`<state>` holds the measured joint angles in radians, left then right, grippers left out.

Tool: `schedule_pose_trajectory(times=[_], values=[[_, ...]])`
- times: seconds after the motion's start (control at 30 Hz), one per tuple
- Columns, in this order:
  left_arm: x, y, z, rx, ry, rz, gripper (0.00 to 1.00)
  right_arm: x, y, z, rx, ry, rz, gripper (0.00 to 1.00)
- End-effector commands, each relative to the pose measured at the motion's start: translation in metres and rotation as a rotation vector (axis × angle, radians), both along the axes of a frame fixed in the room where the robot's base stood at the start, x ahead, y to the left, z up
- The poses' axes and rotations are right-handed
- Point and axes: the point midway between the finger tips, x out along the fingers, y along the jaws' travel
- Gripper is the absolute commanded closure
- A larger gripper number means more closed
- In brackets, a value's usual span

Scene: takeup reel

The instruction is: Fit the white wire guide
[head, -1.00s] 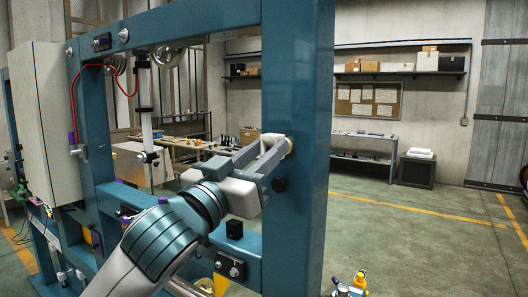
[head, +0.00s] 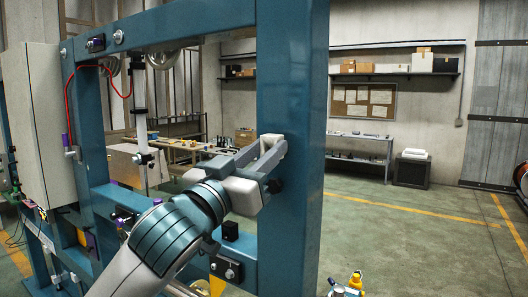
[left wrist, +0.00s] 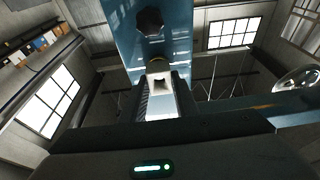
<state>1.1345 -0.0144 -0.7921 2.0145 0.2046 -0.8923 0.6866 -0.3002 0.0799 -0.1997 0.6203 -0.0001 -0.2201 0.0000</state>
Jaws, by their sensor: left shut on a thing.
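My left gripper (head: 272,156) is shut on the white wire guide (head: 271,140), beside the blue upright post (head: 292,80) of the machine frame. The guide also shows as a white block with a dark opening between the fingers in the left wrist view (left wrist: 160,103). I cannot tell whether guide and stub touch. In the head view the fingers hide part of the guide. My right gripper is out of view.
A black knob (head: 274,186) sits on the post just below the fingers. A grey cabinet (head: 40,125) and a red cable (head: 72,95) are at the left.

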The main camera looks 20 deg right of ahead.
Motion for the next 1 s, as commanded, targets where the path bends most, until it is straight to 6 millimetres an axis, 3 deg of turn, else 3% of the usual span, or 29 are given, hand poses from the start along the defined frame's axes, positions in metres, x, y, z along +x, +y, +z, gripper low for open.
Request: schedule_pose_trajectory(times=[0.27,0.3,0.4,0.6,0.7,1.0], values=[[0.0028,-0.0036,0.0001,0.0,0.0,0.0,0.94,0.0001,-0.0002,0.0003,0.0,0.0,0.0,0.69],[0.0031,-0.0039,0.0002,0.0,0.0,0.0,0.7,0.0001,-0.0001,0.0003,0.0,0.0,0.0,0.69],[0.003,-0.0036,0.0001,0.0,0.0,0.0,0.51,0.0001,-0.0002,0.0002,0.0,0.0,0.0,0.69],[0.003,-0.0036,0.0001,0.0,0.0,0.0,0.51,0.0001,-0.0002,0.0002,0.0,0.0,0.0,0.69],[0.0031,-0.0036,-0.0002,0.0,0.0,0.0,0.32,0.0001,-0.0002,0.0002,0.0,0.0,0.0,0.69],[0.0031,-0.0036,-0.0001,0.0,0.0,0.0,0.32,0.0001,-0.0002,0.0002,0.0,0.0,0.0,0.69]])
